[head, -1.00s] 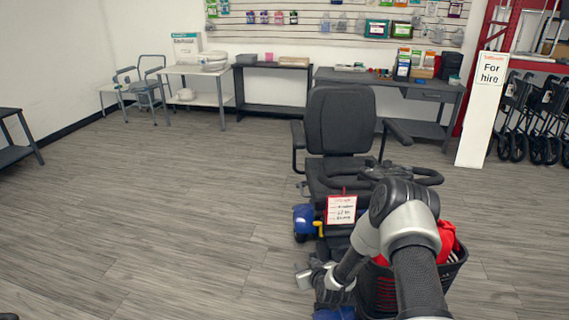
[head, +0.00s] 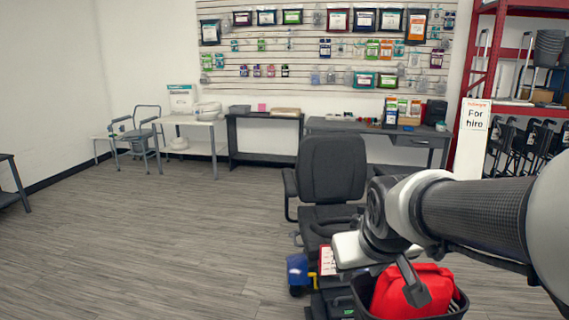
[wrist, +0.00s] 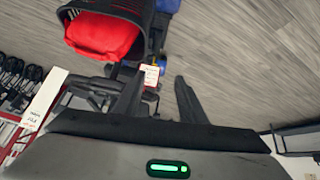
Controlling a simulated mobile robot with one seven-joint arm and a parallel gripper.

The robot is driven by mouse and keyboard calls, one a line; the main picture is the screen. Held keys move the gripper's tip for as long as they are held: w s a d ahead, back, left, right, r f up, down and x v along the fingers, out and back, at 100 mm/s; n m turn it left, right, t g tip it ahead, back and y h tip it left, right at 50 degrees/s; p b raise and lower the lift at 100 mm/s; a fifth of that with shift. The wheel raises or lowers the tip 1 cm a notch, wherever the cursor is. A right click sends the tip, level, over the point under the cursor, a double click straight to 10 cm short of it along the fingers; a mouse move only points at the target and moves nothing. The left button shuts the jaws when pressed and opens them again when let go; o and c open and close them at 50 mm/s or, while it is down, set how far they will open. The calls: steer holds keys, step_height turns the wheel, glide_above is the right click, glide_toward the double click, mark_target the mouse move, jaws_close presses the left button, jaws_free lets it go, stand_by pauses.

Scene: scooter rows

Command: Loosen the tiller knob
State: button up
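The mobility scooter shows in the head view, with its black seat (head: 332,170) upright and a blue body part (head: 298,270) low on its left side. Its tiller is mostly hidden behind my arm. I cannot pick out the tiller knob in either current view. A white, red-edged tag (head: 327,260) hangs at the front, and also shows in the wrist view (wrist: 150,75). A black basket (head: 462,303) holds a red bag (head: 415,290); both show upper left in the wrist view. My gripper (wrist: 160,80) has its fingers apart with nothing between them, pointing towards the scooter.
A "For hire" sign board (head: 473,138) stands right of the scooter, before a red rack (head: 487,50) and several folded walkers (head: 515,150). Tables and a commode chair (head: 140,138) line the back wall. The floor (head: 170,240) left of the scooter is clear.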

steer(key=s+r+m, duration=0.2)
steer(key=s, duration=1.1)
step_height(320, 180, up, 21)
steer(key=g+p, duration=0.1)
steer(key=p, duration=2)
steer(key=shift+s+d, duration=0.15)
steer(key=shift+s, duration=0.2)
